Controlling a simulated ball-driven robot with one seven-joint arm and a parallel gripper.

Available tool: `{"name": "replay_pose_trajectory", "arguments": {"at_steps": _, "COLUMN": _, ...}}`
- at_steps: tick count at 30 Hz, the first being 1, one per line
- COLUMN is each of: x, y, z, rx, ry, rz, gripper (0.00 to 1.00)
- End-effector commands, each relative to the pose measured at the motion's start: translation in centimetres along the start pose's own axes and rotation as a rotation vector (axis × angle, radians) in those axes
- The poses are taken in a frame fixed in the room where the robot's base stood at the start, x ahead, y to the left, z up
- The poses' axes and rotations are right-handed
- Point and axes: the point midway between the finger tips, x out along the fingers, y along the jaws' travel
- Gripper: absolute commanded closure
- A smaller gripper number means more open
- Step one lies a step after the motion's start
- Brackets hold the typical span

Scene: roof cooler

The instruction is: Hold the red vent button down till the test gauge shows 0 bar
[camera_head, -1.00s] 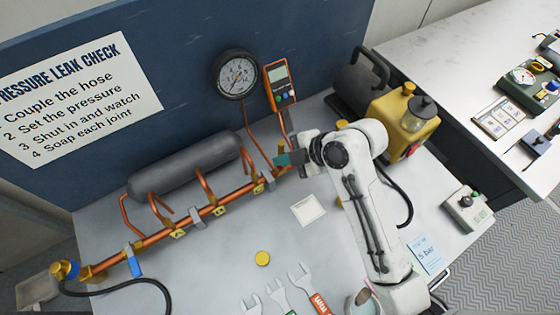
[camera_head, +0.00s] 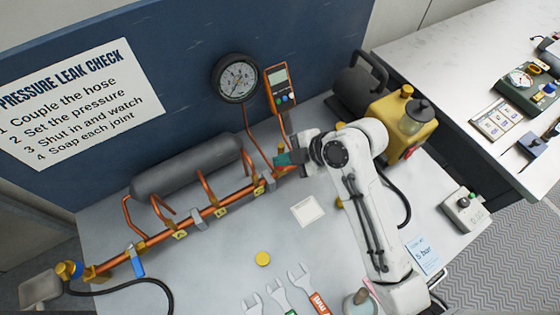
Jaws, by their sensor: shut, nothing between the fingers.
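The round black-rimmed test gauge (camera_head: 236,77) is mounted on the blue back panel, above the grey cylinder and copper pipes. Its dial is too small to read surely. I cannot make out the red vent button; the fingers and wrist cover the pipe end. Whether the fingertips touch anything there cannot be told.
A grey cylinder (camera_head: 188,165) lies behind the copper pipe run (camera_head: 190,229). A yellow pump (camera_head: 402,122) stands right of my arm. Wrenches (camera_head: 300,276), a yellow disc (camera_head: 263,258) and a white card (camera_head: 307,210) lie in front. A small button box (camera_head: 464,208) sits at the right edge.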

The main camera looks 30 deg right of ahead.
Motion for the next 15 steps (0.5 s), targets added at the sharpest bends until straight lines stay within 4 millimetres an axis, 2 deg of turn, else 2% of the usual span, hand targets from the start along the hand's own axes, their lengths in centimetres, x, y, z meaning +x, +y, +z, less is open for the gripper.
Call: {"name": "replay_pose_trajectory", "arguments": {"at_steps": 15, "x": -0.67, "y": 0.56, "z": -0.52, "rx": -0.001, "ry": 0.001, "rz": 0.003, "gripper": 1.0}}
